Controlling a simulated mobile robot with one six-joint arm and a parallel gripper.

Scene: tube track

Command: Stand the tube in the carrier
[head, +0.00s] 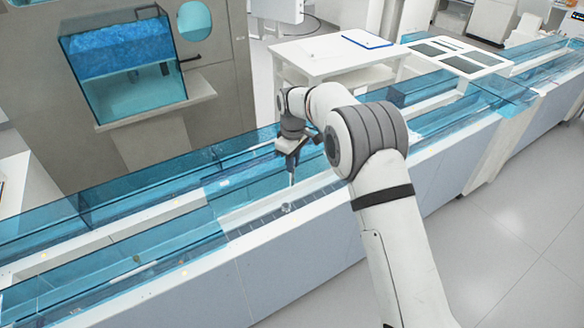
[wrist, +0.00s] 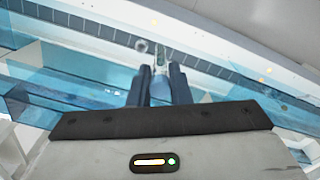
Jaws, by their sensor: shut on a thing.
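My gripper (head: 291,158) points down over the track in the head view. In the wrist view its two dark fingers (wrist: 160,78) are close together, shut on a thin, pale tube (wrist: 160,60). The tube also shows in the head view (head: 292,180), hanging roughly upright below the fingers. A small round carrier (head: 286,207) sits on the dark track lane just below the tube. It also shows in the wrist view (wrist: 142,46), just left of the tube's end. I cannot tell whether tube and carrier touch.
Blue transparent walls (head: 120,259) run along the track (head: 245,228). A cabinet with a blue window (head: 125,75) stands behind at left. A white table with a clipboard (head: 367,40) stands behind the track. The floor (head: 500,240) at right is clear.

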